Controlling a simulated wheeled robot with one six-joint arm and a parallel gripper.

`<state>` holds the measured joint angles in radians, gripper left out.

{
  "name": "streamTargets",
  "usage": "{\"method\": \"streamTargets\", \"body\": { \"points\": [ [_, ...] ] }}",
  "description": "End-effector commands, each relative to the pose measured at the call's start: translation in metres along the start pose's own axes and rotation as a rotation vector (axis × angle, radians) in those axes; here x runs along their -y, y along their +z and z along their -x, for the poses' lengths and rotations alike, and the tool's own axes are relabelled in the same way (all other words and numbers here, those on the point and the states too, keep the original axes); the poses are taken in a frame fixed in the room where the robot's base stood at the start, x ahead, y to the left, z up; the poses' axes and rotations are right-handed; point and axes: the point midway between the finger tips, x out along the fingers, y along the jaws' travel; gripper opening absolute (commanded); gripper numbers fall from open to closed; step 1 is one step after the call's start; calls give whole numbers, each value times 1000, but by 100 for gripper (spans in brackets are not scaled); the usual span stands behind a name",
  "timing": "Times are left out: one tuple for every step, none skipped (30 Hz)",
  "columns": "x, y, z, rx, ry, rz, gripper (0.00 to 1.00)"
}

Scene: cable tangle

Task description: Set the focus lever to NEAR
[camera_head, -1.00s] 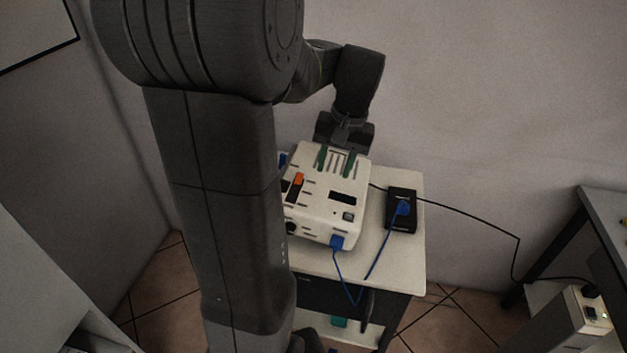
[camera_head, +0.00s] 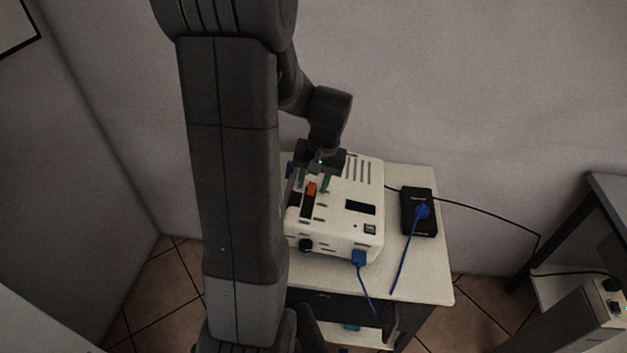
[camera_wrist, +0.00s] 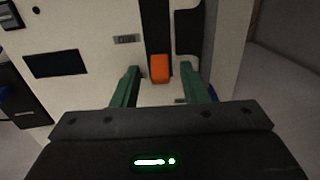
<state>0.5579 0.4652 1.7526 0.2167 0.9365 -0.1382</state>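The white projector-like device (camera_head: 335,225) sits on the small table. Its orange focus lever (camera_head: 311,188) stands at the far end of a dark slot in the head view. In the wrist view the lever (camera_wrist: 159,68) is at the slot's end nearest my gripper, and the bare slot (camera_wrist: 156,25) runs away from me. My gripper (camera_wrist: 160,84) is open, with its green fingers on either side of the lever's line. I see gaps between the lever and both fingers. In the head view my gripper (camera_head: 314,181) is over the device's far left part. The slot's labels are too blurred to read.
A black power box (camera_head: 418,213) stands to the right of the device, with a blue cable (camera_head: 405,262) plugged in. Another blue plug (camera_head: 359,258) is in the device's front. A black cable (camera_head: 480,213) runs right along the wall. The table (camera_head: 415,283) is bare in front.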

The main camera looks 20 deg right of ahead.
Motion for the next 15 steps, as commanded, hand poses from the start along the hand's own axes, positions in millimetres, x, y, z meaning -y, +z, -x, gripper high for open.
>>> {"method": "streamTargets", "body": {
  "points": [
    [0, 0, 0, 0, 0, 0, 40],
    [0, 0, 0, 0, 0, 0, 38],
    [0, 0, 0, 0, 0, 0, 30],
    [0, 0, 0, 0, 0, 0, 24],
    [0, 0, 0, 0, 0, 0, 18],
    [0, 0, 0, 0, 0, 0, 11],
    [0, 0, 0, 0, 0, 0, 5],
    [0, 0, 0, 0, 0, 0, 0],
    [0, 0, 0, 0, 0, 0, 0],
    [0, 0, 0, 0, 0, 0, 0],
    [0, 0, 0, 0, 0, 0, 0],
    [0, 0, 0, 0, 0, 0, 0],
    [0, 0, 0, -1, 0, 0, 0],
    [0, 0, 0, -1, 0, 0, 0],
    [0, 0, 0, -3, 0, 0, 0]
  ]
}}
